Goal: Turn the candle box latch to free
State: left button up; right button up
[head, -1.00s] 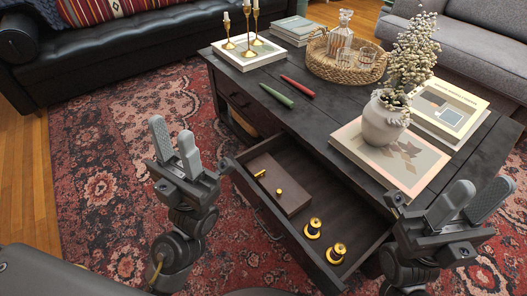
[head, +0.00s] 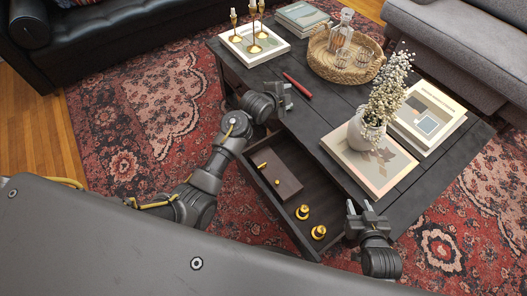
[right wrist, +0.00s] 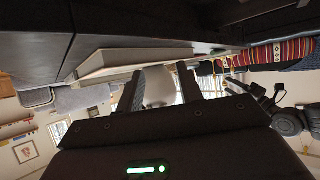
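The candle box (head: 285,178) is a dark brown box lying in the open drawer (head: 312,211) of the black coffee table. A small gold latch (head: 262,166) sits on its left part and a gold knob (head: 277,182) is near its middle. My left gripper (head: 288,96) is over the table's left edge, beyond the box and apart from it; its fingers look parted and empty. My right gripper (head: 359,206) is at the drawer's right side, away from the box. Its two fingers stand apart with nothing between them, as the right wrist view (right wrist: 160,82) also shows.
Two gold candle holders (head: 318,232) stand in the drawer's near end.

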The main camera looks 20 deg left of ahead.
pick_arm(q)
jog(key=s+a+f+m+g+y, duration=0.2)
jog(key=s+f+m+g, duration=0.3)
jog(key=f, duration=0.5)
jog(key=m+g+y, duration=0.3)
jog(key=m+g, duration=0.1)
jog(key=g, duration=0.2)
send_near(261, 165)
pick_arm(e)
jog(key=s+d+f+g+h, duration=0.2)
jog(key=s+d+f+g, duration=0.2)
jog(key=s+f+g, duration=0.65)
pick_arm(q)
jog(key=f+b, duration=0.1)
jog(key=f, duration=0.1)
jog(key=f+b, duration=0.1)
jog(key=f, duration=0.2)
jog(key=f+b, duration=0.1)
jog(key=f, duration=0.1)
jog(key=shift+w+a+f, duration=0.1)
jog(key=shift+w+f, duration=0.15)
jog(key=shift+f, duration=0.4)
pick_arm(e)
jog(key=s+r+t, duration=0.2)
jog(key=s+r, duration=0.1)
jog(key=r, duration=0.5)
jog(key=shift+s+d+r, duration=0.15)
jog(key=shift+s+r, duration=0.05)
jog(key=shift+s, duration=0.1)
